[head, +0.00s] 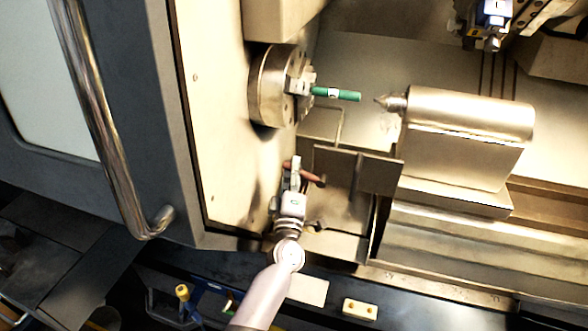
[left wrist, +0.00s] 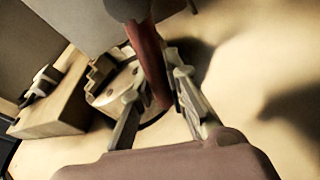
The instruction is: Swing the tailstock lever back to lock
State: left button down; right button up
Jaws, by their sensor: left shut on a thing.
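The silver tailstock (head: 470,115) stands at the right in the head view, with its pointed center facing left toward the chuck. My left gripper (head: 296,166) is below the chuck, shut on a reddish-brown lever (head: 313,177). In the left wrist view the lever (left wrist: 148,55) runs down between the two fingers (left wrist: 158,85) from a dark rounded part at the top. The fingers and wrist hide some of the lever, and I cannot tell how it joins the tailstock. My right gripper is not in view.
The chuck (head: 271,88) grips a green bar (head: 340,94), whose free end is apart from the tailstock center. Dark sheet-metal plates (head: 340,165) stand right of my left gripper. A door handle (head: 100,120) is at the left. A tool holder (head: 490,18) hangs at the upper right.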

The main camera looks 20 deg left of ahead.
pick_arm(q)
jog(key=m, duration=0.1)
jog(key=r+m+h+p, duration=0.1)
jog(key=shift+d+r+m+t, duration=0.2)
jog(key=shift+d+m+t, duration=0.1)
jog(key=shift+m, duration=0.1)
jog(key=shift+d+r+m+h+p, duration=0.25)
jog(key=shift+m+h+p, duration=0.1)
jog(key=shift+m, duration=0.4)
jog(key=shift+d+r+m+h+p, duration=0.2)
jog(key=shift+m+h+p, duration=0.15)
jog(key=shift+m, duration=0.4)
jog(key=c, duration=1.6)
grip_release()
jog(key=shift+o, duration=0.2)
jog(key=a+v, duration=0.1)
jog(key=v, duration=1.1)
jog(key=shift+d+f, duration=0.2)
jog(key=shift+d, duration=0.2)
